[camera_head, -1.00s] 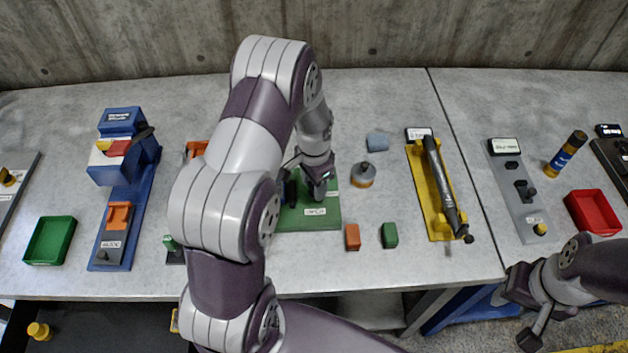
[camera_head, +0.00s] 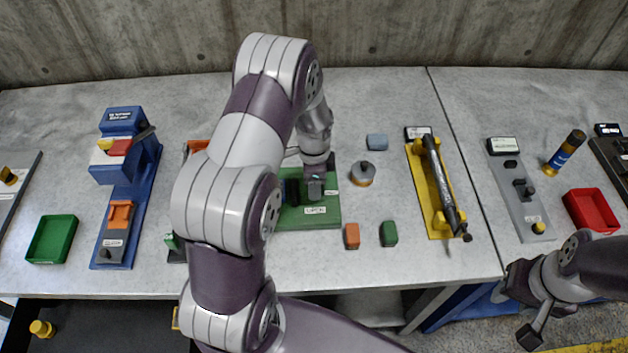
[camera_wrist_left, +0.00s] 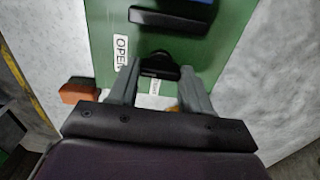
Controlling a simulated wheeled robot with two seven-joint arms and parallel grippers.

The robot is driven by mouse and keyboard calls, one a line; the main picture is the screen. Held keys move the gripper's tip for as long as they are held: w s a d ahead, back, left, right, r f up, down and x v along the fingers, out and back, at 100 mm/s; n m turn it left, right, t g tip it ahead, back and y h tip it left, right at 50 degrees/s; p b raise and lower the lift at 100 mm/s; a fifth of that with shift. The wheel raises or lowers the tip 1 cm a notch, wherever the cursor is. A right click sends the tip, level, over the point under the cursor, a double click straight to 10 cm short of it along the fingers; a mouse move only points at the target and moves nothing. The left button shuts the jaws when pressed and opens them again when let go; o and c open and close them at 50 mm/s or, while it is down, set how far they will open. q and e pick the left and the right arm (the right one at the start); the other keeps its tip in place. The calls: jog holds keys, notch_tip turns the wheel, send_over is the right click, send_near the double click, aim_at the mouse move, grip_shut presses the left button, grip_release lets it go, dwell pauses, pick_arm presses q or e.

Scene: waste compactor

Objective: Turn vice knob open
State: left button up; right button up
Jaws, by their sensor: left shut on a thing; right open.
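The green vice base (camera_head: 330,222) lies on the table at the middle, partly behind my left arm. It also shows in the left wrist view (camera_wrist_left: 103,35), with an "OPEN" label. A black knob (camera_wrist_left: 160,64) sits on it between the fingers of my left gripper (camera_wrist_left: 160,72). My left gripper, pointing down over the vice in the head view (camera_head: 316,188), is shut on this knob. A black bar (camera_wrist_left: 170,20) and a blue part lie beyond it. My right gripper (camera_head: 522,308) is open and empty, off the table's front edge at lower right.
A yellow fixture (camera_head: 416,190) is further right. A blue machine (camera_head: 125,165) and green tray (camera_head: 52,240) are at left.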

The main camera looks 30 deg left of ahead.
pick_arm(q)
jog(key=shift+w+r, duration=0.1)
jog(key=o, duration=1.1)
jog(key=shift+c, duration=0.2)
notch_tip(320, 180, up, 13)
jog(key=b, duration=0.1)
jog(key=shift+f+b, duration=0.2)
jog(key=shift+b, duration=0.2)
